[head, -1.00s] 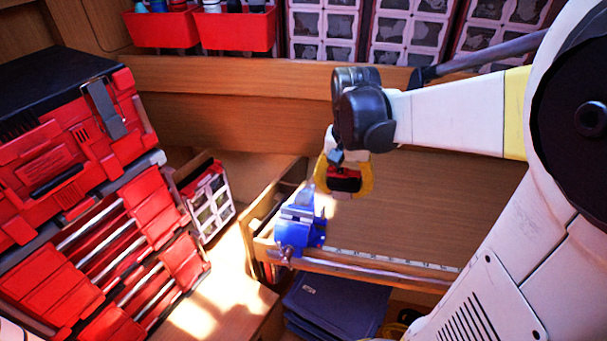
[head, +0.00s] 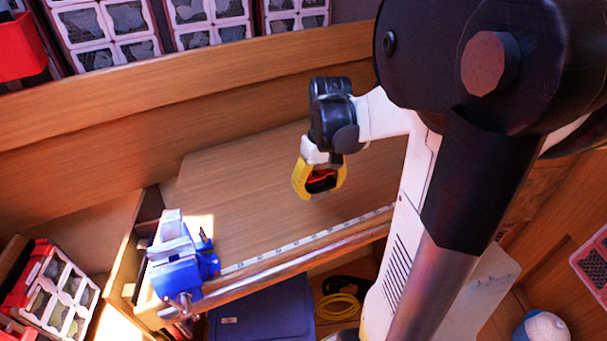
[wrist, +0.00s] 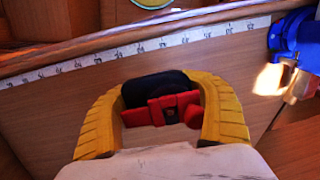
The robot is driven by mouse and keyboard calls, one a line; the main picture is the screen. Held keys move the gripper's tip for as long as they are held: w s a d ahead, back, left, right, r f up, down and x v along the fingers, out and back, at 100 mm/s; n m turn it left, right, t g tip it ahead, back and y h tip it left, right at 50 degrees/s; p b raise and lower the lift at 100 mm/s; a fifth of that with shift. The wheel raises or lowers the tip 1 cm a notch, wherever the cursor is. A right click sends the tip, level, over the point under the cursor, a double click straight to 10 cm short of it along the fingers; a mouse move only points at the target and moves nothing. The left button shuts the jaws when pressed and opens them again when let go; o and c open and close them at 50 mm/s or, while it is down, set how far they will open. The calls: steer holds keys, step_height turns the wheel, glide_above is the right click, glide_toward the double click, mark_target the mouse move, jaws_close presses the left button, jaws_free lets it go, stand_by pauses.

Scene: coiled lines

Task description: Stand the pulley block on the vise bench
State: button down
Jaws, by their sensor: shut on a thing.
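My gripper (head: 320,190) has yellow fingers and hangs above the wooden bench top (head: 235,180). It is shut on the red and black pulley block (wrist: 163,106), which sits between the fingers in the wrist view. The block also shows in the head view (head: 321,182), partly hidden by the fingers. The vise bench carries a blue vise (head: 178,262) at its left front corner, to the left of my gripper. The vise also shows at the right of the wrist view (wrist: 297,45). I cannot tell the exact gap between block and bench top.
A measuring strip (head: 290,243) runs along the bench's front edge. A blue case (head: 265,315) and a coiled yellow line (head: 338,306) lie below it. A red organiser box (head: 55,290) stands at the left. The bench top right of the vise is clear.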

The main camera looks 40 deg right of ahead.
steer(key=shift+s+d+f, duration=0.1)
steer(key=shift+d+f, duration=0.2)
steer(key=shift+f, duration=0.05)
steer(key=shift+w+a+f, duration=0.15)
steer(key=shift+w+f, duration=0.05)
steer(key=b, duration=0.2)
glide_above(276, 223)
step_height(276, 223, down, 7)
steer(key=shift+r, duration=0.15)
steer(key=shift+f+b, duration=0.7)
steer(key=shift+f, duration=1.15)
steer(key=shift+d+f, duration=0.2)
steer(key=shift+f, duration=0.05)
steer(key=c, duration=0.6)
jaws_free()
steer(key=shift+r, duration=0.1)
